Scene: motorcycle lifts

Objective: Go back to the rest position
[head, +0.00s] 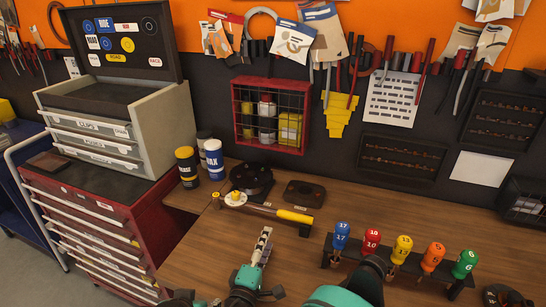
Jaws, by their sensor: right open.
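Teal and black links of my arms fill the bottom edge.
A rack of colored-handle drivers (402,250) stands at right, close to my teal link. A red tool cabinet (85,220) is at left. A wire basket (270,115) hangs on the wall. The bench's left front is clear.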

